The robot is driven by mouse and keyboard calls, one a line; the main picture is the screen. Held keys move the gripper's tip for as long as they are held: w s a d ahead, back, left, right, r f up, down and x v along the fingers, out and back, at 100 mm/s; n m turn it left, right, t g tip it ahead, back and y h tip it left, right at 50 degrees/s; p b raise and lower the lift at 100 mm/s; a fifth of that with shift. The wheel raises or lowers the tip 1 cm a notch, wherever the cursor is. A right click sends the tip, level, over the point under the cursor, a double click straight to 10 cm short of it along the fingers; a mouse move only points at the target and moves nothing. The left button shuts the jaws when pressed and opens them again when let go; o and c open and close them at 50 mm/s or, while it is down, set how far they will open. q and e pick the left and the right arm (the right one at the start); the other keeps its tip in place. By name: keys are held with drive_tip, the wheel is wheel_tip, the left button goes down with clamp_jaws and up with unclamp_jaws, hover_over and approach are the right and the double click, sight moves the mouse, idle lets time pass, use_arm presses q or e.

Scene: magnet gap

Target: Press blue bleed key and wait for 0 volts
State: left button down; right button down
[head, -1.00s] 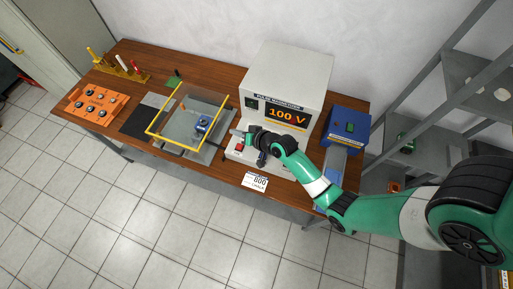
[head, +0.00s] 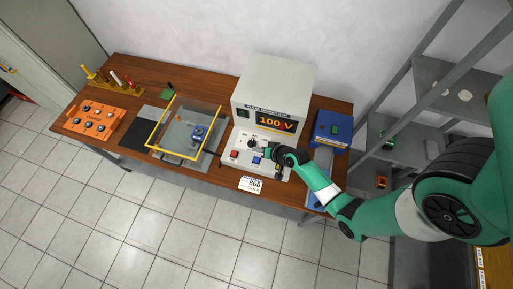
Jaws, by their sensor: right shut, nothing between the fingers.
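The pulse magnetizer (head: 273,80) is a pale box whose display (head: 274,122) reads 100 V. Its sloping front panel has a red key (head: 234,155) at the left and a blue key (head: 256,160) to the right of it. My right gripper (head: 263,152) is shut and empty, close above the panel by the blue key. Its fingertips are small here, and I cannot tell whether they touch the key. My left gripper is not in view.
A yellow-edged clear guard (head: 181,149) stands left of the magnetizer, with an orange board (head: 92,119) farther left. A blue box (head: 331,128) stands at the right. A white card marked 800 (head: 250,185) is at the table's front edge.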

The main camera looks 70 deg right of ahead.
sight(258, 161)
wheel_tip(258, 161, down, 8)
drive_tip(key=b, duration=0.6)
drive_tip(key=shift+r, duration=0.25)
drive_tip(key=shift+f+b, duration=0.25)
drive_tip(key=shift+b, duration=0.15)
drive_tip(key=shift+f, duration=0.1)
idle(0.9)
drive_tip(key=shift+f+b, duration=0.3)
drive_tip(key=shift+f+b, duration=0.45)
drive_tip(key=shift+f, duration=0.1)
idle(0.6)
drive_tip(key=shift+r, duration=0.1)
drive_tip(key=shift+r+p, duration=0.85)
drive_tip(key=shift+p, duration=0.15)
